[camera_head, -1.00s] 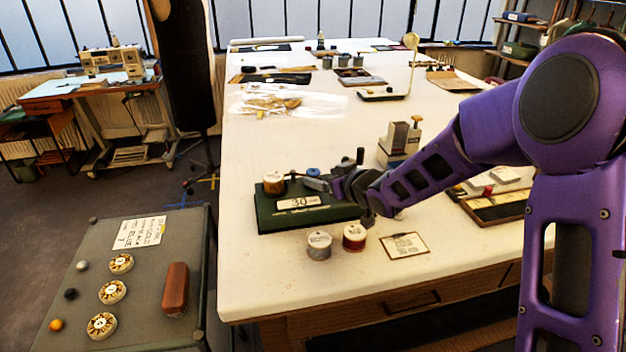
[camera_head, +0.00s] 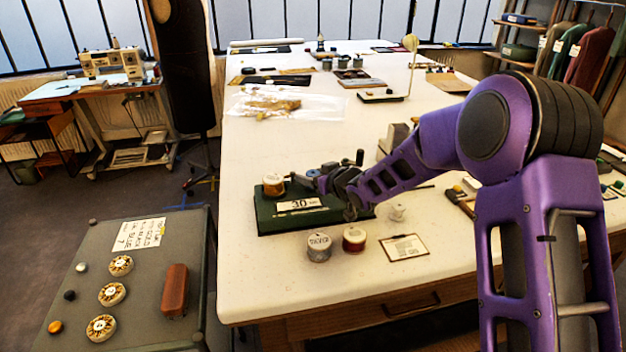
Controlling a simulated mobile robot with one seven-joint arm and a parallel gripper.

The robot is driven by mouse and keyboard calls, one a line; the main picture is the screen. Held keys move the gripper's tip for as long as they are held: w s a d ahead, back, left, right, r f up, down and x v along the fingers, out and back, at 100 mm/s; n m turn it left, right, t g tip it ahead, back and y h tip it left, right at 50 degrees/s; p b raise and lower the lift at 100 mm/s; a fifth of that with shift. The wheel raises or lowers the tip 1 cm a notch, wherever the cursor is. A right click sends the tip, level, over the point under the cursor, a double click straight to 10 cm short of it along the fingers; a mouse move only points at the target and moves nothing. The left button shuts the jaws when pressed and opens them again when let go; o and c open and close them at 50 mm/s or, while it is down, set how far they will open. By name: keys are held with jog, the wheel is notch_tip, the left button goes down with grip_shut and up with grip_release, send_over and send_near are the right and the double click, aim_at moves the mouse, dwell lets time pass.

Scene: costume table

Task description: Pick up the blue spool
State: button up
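The blue spool (camera_head: 312,173) is a small blue patch on the back part of the dark green box (camera_head: 268,222), which has a label reading 30. It is partly hidden by my gripper (camera_head: 309,180). My gripper reaches in from the right, low over the box, with its fingers pointing left at the blue spool. The fingers are too small and dark to show whether they are open or closed on it. I cannot tell whether they touch it.
A gold spool (camera_head: 273,185) stands left on the box. A grey spool (camera_head: 319,247), a red spool (camera_head: 354,239) and a small card (camera_head: 404,247) lie in front. A pale spool (camera_head: 397,212) is right of the box. The table's left side (camera_head: 240,278) is clear.

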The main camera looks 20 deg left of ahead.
grip_shut()
